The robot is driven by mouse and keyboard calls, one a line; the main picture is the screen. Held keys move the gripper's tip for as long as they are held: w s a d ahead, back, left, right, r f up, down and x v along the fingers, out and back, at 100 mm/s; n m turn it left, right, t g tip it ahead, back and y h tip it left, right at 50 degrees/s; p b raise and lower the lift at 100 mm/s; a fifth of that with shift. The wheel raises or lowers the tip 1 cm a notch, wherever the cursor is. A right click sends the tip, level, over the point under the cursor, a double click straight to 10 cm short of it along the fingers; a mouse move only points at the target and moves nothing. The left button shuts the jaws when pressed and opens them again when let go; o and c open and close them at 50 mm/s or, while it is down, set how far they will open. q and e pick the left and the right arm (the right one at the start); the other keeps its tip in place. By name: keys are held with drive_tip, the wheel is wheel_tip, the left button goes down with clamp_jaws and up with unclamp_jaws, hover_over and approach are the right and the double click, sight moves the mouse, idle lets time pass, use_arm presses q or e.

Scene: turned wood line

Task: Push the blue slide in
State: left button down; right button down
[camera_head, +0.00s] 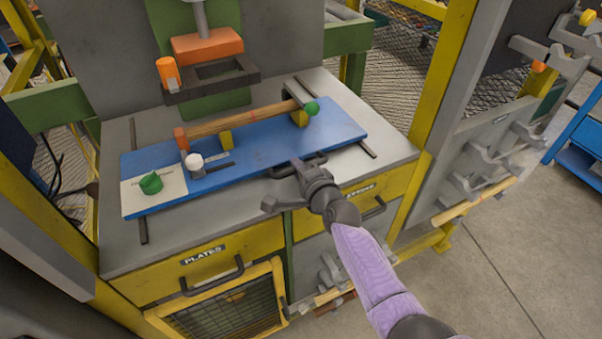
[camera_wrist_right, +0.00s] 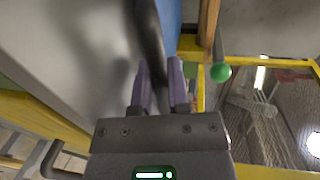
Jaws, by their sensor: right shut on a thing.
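The blue slide (camera_head: 262,143) is a flat blue board on the grey bench top, and its front edge lies close to the bench's front. A dark handle (camera_head: 314,162) sits at its front edge. My right gripper (camera_head: 297,165) is shut on this handle. In the right wrist view the dark handle (camera_wrist_right: 149,40) runs between the two fingers of my right gripper (camera_wrist_right: 161,85), and a strip of the blue slide (camera_wrist_right: 170,28) shows beyond. My left gripper is not in view.
The slide carries a wooden rod (camera_head: 240,121), yellow blocks (camera_head: 226,140), a white cup (camera_head: 194,162) and a green knob (camera_head: 151,184). An orange press head (camera_head: 207,46) stands behind. Yellow drawers (camera_head: 205,265) lie below the bench top. Dark rails (camera_head: 141,218) flank the slide.

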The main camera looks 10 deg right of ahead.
drive_tip(key=shift+w+a, duration=0.15)
drive_tip(key=shift+w, duration=0.4)
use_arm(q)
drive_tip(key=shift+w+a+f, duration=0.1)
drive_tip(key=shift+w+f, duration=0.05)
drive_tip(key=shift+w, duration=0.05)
use_arm(e)
drive_tip(key=shift+r, duration=0.1)
drive_tip(key=c, duration=1)
unclamp_jaws()
drive_tip(key=o, duration=0.4)
drive_tip(key=shift+w, duration=0.2)
drive_tip(key=shift+c, duration=0.2)
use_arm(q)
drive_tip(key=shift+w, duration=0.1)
